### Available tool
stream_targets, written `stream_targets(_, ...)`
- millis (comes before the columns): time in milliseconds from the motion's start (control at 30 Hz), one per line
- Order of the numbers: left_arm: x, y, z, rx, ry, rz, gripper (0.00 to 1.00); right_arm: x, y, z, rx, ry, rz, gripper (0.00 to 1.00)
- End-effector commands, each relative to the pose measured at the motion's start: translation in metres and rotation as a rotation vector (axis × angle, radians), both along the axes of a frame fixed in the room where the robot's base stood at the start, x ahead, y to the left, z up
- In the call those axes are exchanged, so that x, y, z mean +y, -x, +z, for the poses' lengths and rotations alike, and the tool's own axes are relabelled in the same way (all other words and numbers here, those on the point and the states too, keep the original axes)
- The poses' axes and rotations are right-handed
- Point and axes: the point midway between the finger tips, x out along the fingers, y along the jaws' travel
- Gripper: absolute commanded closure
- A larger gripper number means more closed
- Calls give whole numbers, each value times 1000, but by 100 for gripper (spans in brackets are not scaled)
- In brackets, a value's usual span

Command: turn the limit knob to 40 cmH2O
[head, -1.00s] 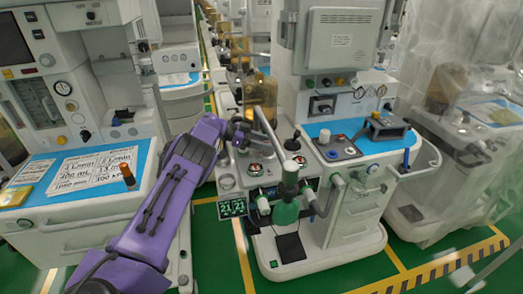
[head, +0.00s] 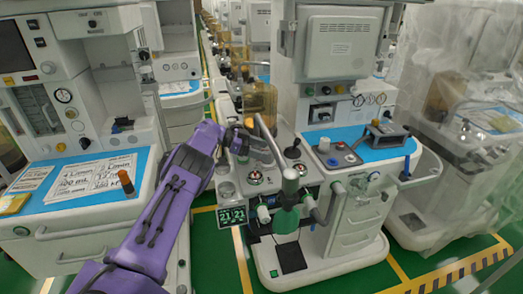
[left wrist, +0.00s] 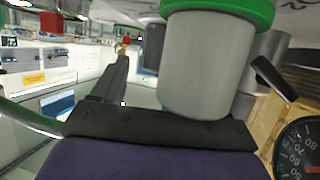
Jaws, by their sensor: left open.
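My left gripper (head: 243,142) is at the end of the purple arm, over the left part of the middle cart's breathing block, beside the amber canister (head: 260,100). It is open. In the left wrist view one dark finger (left wrist: 112,80) shows on the left, and a thick grey cylinder with a green rim (left wrist: 195,65) stands right in front of the gripper's dark base. I cannot tell whether they touch. A black knob (head: 292,151) stands on the block to the right of the gripper, probably the limit knob; its scale is too small to read.
A round pressure gauge (left wrist: 300,150) shows in the left wrist view. A green bag (head: 287,220) hangs in front of the cart, with a small display (head: 232,215) to its left. Another cart (head: 75,190) stands at left, and a plastic-covered one (head: 465,130) at right.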

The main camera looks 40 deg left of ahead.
Motion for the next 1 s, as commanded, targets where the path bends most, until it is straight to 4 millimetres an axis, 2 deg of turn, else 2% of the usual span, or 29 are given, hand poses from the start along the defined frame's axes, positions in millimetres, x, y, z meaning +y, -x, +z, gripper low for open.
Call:
stream_targets(300,54,39,26,-2,0,5,26,0,0,-11,0,0,0,52)
stream_targets(433,68,51,34,-2,0,3,26,0,0,-13,0,0,0,52)
stream_targets(833,74,55,39,0,0,1,26,0,0,-12,0,0,0,52)
stream_targets(1000,74,55,61,0,0,1,26,0,0,10,0,0,0,52)
